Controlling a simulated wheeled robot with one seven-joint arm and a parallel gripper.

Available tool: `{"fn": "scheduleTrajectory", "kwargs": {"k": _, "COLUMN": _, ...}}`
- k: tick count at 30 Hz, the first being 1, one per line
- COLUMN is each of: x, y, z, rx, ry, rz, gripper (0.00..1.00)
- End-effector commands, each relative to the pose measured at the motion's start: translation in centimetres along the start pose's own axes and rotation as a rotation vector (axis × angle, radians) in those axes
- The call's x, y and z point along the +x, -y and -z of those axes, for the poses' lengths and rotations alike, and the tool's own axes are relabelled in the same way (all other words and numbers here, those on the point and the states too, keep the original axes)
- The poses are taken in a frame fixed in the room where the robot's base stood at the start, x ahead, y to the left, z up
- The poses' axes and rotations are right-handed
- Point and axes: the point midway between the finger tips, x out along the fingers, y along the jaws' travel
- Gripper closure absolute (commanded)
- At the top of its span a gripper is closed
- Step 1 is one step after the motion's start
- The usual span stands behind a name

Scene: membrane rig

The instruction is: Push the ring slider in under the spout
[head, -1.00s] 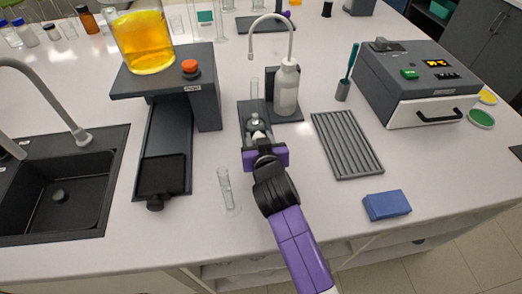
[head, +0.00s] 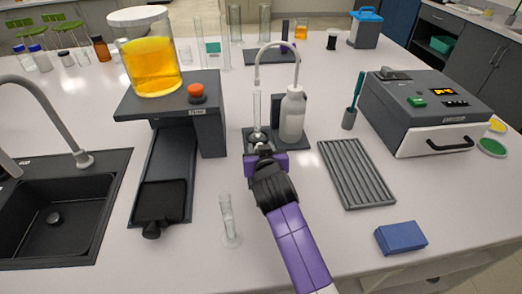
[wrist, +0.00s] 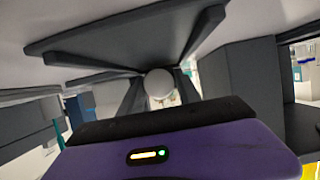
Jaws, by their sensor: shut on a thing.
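The ring slider (head: 257,138) sits on a dark base plate (head: 248,132) and shows just beyond my gripper in the head view. A clear tube (head: 257,108) stands upright at it. The tip of the thin curved spout (head: 257,84) is just above the tube's top and looks in line with it. The spout comes from a white bottle (head: 292,115) to the right. My gripper (head: 263,152) is shut on the slider's front end, and its jaws hide part of the slider. In the wrist view a pale round knob (wrist: 159,84) shows between the dark fingers.
A grey ribbed tray (head: 355,172) and a blue block (head: 401,237) lie to the right. A small glass cylinder (head: 228,218) stands left of my arm. A dark stand (head: 210,130) with a yellow-filled beaker (head: 152,68) is further left.

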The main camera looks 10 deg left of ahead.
Motion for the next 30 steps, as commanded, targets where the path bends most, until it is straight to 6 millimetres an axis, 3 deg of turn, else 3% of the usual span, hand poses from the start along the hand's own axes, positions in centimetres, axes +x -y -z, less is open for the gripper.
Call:
{"fn": "scheduleTrajectory", "kwargs": {"k": 1, "x": 0.1, "y": -0.1, "z": 0.2, "rx": 0.000, "ry": -0.005, "rz": 0.000, "gripper": 0.56}}
{"fn": "scheduleTrajectory", "kwargs": {"k": 3, "x": 0.1, "y": -0.1, "z": 0.2, "rx": 0.000, "ry": -0.005, "rz": 0.000, "gripper": 0.44}}
{"fn": "scheduleTrajectory", "kwargs": {"k": 16, "x": -0.6, "y": 0.0, "z": 0.1, "rx": 0.001, "ry": -0.005, "rz": 0.001, "gripper": 0.44}}
{"fn": "scheduleTrajectory", "kwargs": {"k": 30, "x": -6.6, "y": 0.0, "z": 0.1, "rx": 0.000, "ry": -0.006, "rz": 0.001, "gripper": 0.44}}
